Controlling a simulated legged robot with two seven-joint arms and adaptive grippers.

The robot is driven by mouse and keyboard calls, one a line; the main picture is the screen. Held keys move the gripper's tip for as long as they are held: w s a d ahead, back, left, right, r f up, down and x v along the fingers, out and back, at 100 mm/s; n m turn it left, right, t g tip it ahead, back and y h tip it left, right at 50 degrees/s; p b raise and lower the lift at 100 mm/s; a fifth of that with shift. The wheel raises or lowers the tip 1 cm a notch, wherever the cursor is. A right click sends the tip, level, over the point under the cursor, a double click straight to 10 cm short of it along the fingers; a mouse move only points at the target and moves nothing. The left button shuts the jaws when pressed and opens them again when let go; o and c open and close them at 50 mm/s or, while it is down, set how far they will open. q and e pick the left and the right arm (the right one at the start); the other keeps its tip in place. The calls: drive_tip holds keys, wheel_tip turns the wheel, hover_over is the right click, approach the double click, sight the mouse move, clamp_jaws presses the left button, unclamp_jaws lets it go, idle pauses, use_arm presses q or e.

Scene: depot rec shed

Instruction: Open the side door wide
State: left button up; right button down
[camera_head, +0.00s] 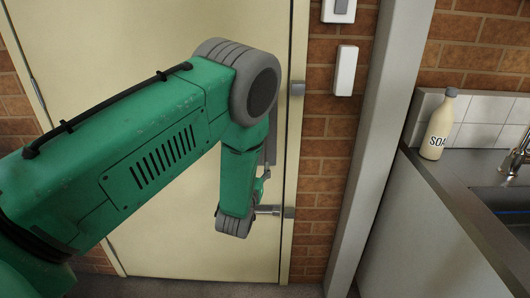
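The side door (150,45) is a cream panel that fills the left and middle of the head view. It looks shut, its right edge lying along the cream frame beside the brick wall. A grey lever handle (272,209) shows low near that right edge. My green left arm comes in from the left, crosses the door and bends down at its grey joint. My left gripper (264,183) is at the handle's height or just above, mostly hidden behind the arm. Its fingers and any contact with the handle cannot be made out. My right gripper is not in view.
A grey post (362,170) stands right of the door. Beyond it a grey counter (455,187) holds a soap bottle (439,125) and a sink with a tap (522,150). White switch boxes (345,70) sit on the brick wall. Little floor shows at the bottom.

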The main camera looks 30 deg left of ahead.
sight(264, 153)
use_arm(q)
drive_tip(key=x, duration=0.9)
drive_tip(key=shift+w+a+f+b, duration=0.15)
drive_tip(key=shift+w+b, duration=0.1)
drive_tip(key=shift+b, duration=0.15)
clamp_jaws()
